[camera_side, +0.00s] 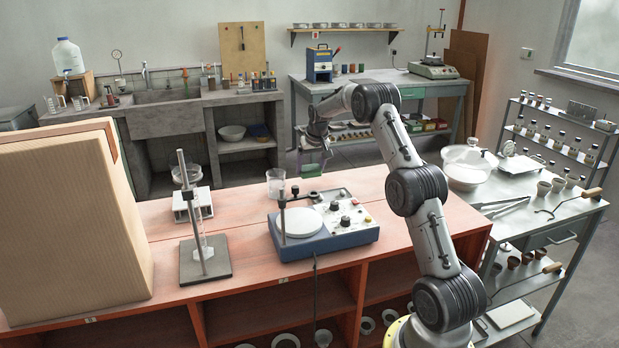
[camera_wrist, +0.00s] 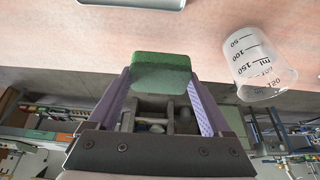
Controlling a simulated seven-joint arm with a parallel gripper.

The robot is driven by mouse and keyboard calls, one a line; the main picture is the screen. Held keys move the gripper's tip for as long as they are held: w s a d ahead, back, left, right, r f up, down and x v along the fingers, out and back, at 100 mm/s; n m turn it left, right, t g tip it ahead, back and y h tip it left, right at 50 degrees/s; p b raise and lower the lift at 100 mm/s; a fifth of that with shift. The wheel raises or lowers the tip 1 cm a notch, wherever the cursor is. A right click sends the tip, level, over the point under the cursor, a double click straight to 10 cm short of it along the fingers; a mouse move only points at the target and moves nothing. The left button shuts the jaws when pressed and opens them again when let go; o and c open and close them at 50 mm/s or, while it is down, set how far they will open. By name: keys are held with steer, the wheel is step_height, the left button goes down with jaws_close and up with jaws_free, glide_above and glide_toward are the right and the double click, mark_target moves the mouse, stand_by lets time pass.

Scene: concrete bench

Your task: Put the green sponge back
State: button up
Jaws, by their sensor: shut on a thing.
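The green sponge (camera_wrist: 160,72) is a small block held between the two purple fingers of my gripper (camera_wrist: 160,88) in the wrist view. In the side view the sponge (camera_side: 312,171) hangs under my gripper (camera_side: 315,160), near the far edge of the red bench top (camera_side: 243,232). My gripper is shut on it. The sponge looks clear of the bench, but its exact height is hard to tell.
A clear beaker (camera_side: 276,183) stands left of the sponge; a graduated beaker (camera_wrist: 262,64) shows in the wrist view. A blue hotplate (camera_side: 330,235) sits nearer. A stand (camera_side: 206,262) and large box (camera_side: 70,225) are left. The bench's right part is clear.

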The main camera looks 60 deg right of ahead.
mark_target(310, 176)
steer(key=shift+w+d+f, duration=0.4)
steer(key=shift+f, duration=1.75)
steer(key=shift+f, duration=0.15)
steer(key=o, duration=1.1)
